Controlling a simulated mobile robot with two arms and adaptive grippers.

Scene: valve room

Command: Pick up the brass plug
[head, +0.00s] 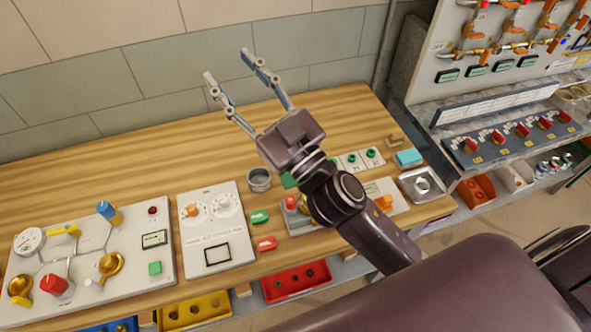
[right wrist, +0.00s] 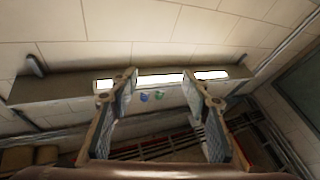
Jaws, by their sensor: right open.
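My right gripper (head: 227,63) is open and empty, raised above the back of the wooden bench with its fingers toward the tiled wall. In the right wrist view its open fingers (right wrist: 158,76) frame a wall and bright strip lights, with no bench object between them. I cannot single out the brass plug for certain. My right arm hides part of the bench. My left gripper is not in view.
The wooden bench (head: 150,172) holds a gauge panel (head: 125,277), a white dial panel (head: 215,238), a grey cup (head: 259,179) and a metal tray (head: 437,177). Red (head: 297,292) and yellow (head: 208,302) bins sit below its front edge. The back left of the bench is clear.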

